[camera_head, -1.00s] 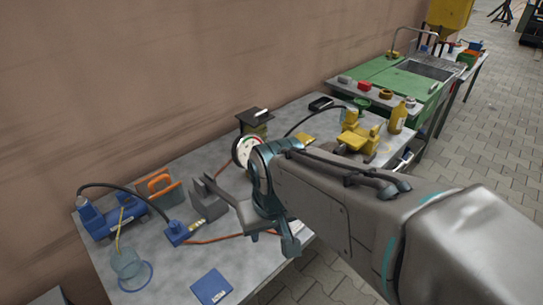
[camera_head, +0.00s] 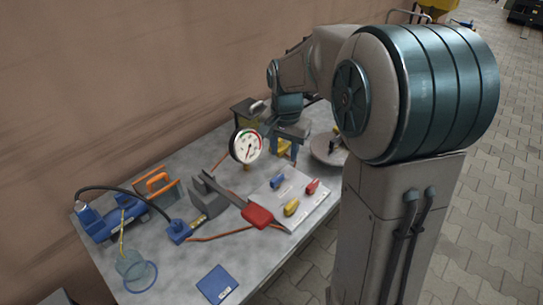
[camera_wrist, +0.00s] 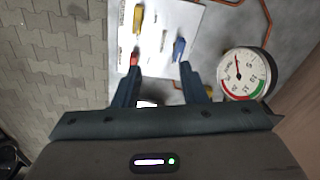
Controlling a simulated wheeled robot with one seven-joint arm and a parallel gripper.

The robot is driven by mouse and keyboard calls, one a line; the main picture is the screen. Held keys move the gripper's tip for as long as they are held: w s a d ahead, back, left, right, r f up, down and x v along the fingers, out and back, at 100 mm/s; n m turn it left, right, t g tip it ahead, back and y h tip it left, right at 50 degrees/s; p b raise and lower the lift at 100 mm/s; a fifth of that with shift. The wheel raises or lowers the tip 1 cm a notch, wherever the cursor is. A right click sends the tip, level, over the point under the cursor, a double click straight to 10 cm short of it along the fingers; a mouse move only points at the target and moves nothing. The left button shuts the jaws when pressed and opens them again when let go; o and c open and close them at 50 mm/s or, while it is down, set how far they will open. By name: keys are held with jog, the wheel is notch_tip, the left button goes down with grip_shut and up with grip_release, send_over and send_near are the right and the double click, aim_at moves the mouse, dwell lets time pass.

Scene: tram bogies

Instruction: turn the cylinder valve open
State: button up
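A white panel (camera_head: 306,210) lies on the grey table with a blue handle (camera_head: 278,181), a red handle (camera_head: 312,187) and a yellow handle (camera_head: 291,207). I cannot tell which part is the cylinder valve. A round pressure gauge (camera_head: 246,146) stands behind the panel; it also shows in the wrist view (camera_wrist: 246,72). My gripper (camera_head: 290,152) is above the table, right of the gauge. In the wrist view my gripper (camera_wrist: 160,67) has its fingers apart, with the panel (camera_wrist: 160,30) beyond the tips. Nothing is visibly held. Something small and pale between the fingers is partly hidden.
A grey disc (camera_head: 328,148) sits right of my gripper. The wall is behind.

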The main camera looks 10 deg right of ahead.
aim_at(277, 177)
jog(key=w+f+m+p, duration=0.1)
jog(key=w+f+m, duration=0.25)
jog(key=w, duration=0.45)
jog(key=shift+g, duration=0.4)
jog(key=f+p, duration=0.1)
jog(key=f, duration=1.3)
jog(key=shift+s, duration=0.2)
grip_shut()
